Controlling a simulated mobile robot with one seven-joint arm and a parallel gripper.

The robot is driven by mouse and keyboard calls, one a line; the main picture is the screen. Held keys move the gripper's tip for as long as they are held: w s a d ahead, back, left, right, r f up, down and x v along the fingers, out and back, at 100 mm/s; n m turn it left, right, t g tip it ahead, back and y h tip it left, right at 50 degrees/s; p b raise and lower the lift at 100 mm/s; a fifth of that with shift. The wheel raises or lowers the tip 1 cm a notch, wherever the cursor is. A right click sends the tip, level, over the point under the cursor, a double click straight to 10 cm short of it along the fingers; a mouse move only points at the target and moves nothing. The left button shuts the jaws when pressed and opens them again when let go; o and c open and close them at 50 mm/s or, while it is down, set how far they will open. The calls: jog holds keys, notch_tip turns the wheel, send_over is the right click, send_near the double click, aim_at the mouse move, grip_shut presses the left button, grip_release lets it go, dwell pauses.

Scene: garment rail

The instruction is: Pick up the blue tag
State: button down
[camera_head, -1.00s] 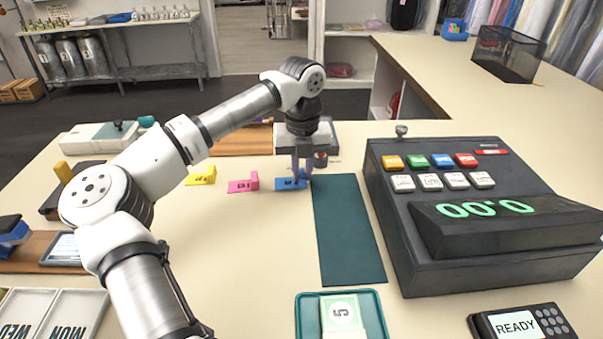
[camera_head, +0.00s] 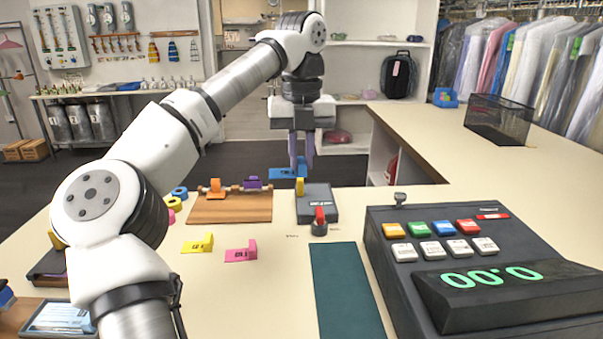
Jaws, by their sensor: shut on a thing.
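The blue tag (camera_head: 287,173) is held up off the counter between the fingers of my gripper (camera_head: 301,166). It shows against the dark floor beyond the counter's back edge, above the grey device. My gripper points down and is shut on the tag; the fingers cover part of it. A yellow tag (camera_head: 198,244) and a pink tag (camera_head: 241,252) stand apart on the counter, lower left of my gripper.
A wooden board (camera_head: 230,208) with orange and purple pieces and a grey device (camera_head: 316,204) with a red knob stand at the back. A dark green mat (camera_head: 346,290) lies left of the cash register (camera_head: 470,260).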

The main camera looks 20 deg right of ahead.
aim_at(301, 160)
jog(key=shift+r+p, duration=2.65)
jog(key=shift+f, duration=0.1)
